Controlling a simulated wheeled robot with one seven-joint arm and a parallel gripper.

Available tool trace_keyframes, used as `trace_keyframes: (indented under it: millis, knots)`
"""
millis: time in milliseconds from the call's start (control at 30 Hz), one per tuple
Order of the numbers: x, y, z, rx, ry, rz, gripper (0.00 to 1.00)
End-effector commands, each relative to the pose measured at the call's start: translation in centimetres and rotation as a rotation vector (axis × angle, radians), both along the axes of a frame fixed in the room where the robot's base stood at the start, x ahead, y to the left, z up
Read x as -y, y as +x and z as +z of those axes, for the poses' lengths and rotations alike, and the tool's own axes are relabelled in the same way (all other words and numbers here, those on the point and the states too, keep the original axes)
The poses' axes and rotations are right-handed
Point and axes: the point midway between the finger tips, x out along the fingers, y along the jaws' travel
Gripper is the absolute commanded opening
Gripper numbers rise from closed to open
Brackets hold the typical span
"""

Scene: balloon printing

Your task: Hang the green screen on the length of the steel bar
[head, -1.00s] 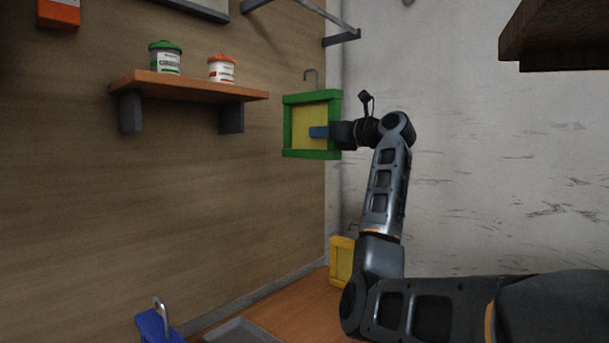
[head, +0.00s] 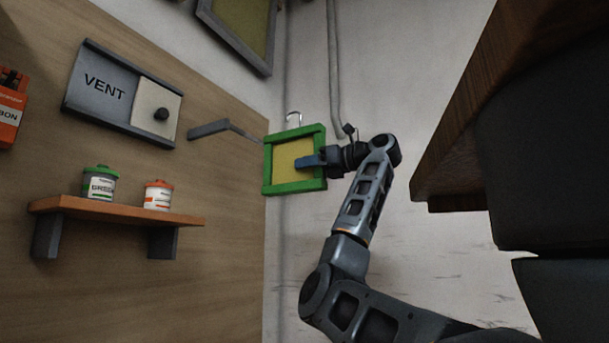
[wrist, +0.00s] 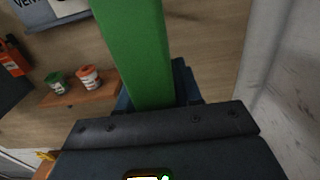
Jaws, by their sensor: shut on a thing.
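The green screen (head: 294,187), a green square frame with a yellowish mesh and a metal hook (head: 293,117) on top, is held up in the air, slightly tilted. My gripper (head: 312,161) is shut on its right side in the head view. In the wrist view the green screen's side (wrist: 135,50) runs down between the jaws (wrist: 160,97). The steel bar (head: 246,132) runs out from a wall bracket (head: 208,129), left of the screen. Its far part is hidden behind the screen. I cannot tell whether the hook touches the bar.
A wooden shelf (head: 120,209) with a green-lidded pot (head: 99,184) and an orange-lidded pot (head: 158,197) is at the lower left. A VENT panel (head: 105,90) is above it. Another framed screen (head: 240,25) is at the top. A dark wooden edge (head: 460,120) hangs at the right.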

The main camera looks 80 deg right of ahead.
Motion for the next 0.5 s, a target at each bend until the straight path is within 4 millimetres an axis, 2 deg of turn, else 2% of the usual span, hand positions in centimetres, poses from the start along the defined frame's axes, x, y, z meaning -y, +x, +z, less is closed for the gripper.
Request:
trace_keyframes:
  millis: [500]
  knots:
    - [1.0,3.5,0.0,0.001,0.000,0.001,0.00]
